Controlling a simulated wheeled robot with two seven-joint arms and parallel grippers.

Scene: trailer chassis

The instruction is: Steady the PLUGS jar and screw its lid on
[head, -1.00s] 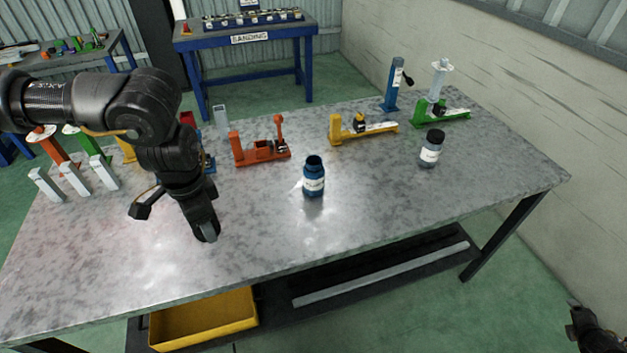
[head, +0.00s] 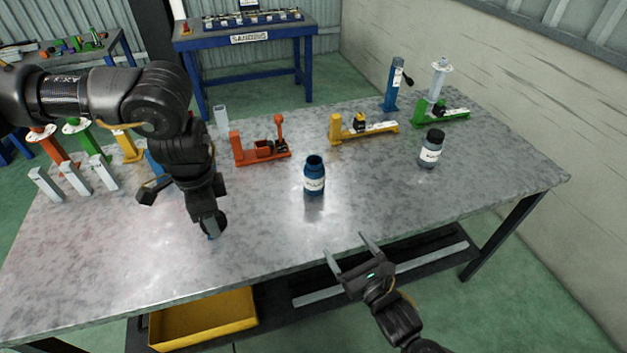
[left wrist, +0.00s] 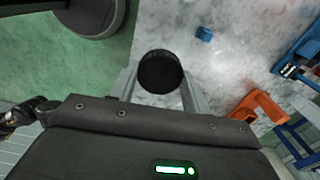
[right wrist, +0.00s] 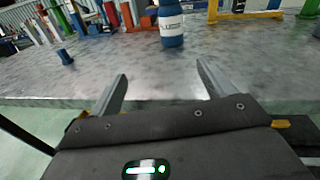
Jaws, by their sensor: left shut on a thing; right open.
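The open blue jar (head: 314,177) stands upright near the middle of the table, its dark mouth bare. Its white label is partly legible in the right wrist view (right wrist: 172,28). My left gripper (head: 212,228) is shut on a round black lid (left wrist: 161,72), left of the jar and apart from it. The fingers sit on either side of the lid in the left wrist view. My right gripper (head: 350,258) is open and empty at the table's front edge, nearer than the jar, its fingers pointing toward it.
A grey jar with a black lid (head: 432,148) stands to the right. Orange (head: 262,152), yellow (head: 362,128) and green (head: 440,115) fixtures line the back. A small blue piece (left wrist: 205,34) lies on the table. The surface around the blue jar is clear.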

